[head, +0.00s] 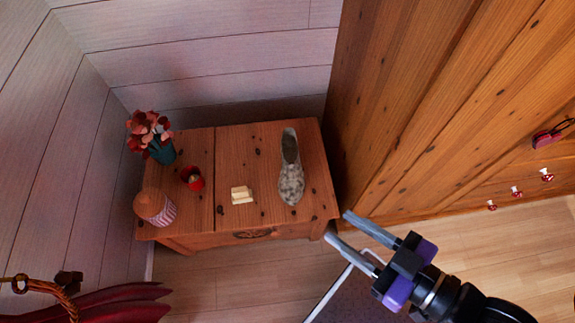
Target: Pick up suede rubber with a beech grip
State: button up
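A small pale cream block (242,195), likely the suede rubber with the beech grip, lies on the wooden chest (240,150) near its front edge. It looks two-stepped, with a ridge on top; its fine detail is too small to tell. My gripper (338,225) is in the lower right of the head view, at the chest's front right corner as seen from above. Its two grey fingers are apart with nothing between them, so it is open and empty. It is well to the right of the block and not touching it.
A grey mottled shoe (291,180) stands on the chest between the block and my gripper's side. A red cup (192,178), a striped jar (155,207) and a flower vase (161,150) are at left. A tall wooden wardrobe (430,100) rises at right.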

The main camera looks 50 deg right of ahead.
aim_at(241, 195)
jog(key=i+j+u, duration=0.3)
jog(key=i+j, duration=0.65)
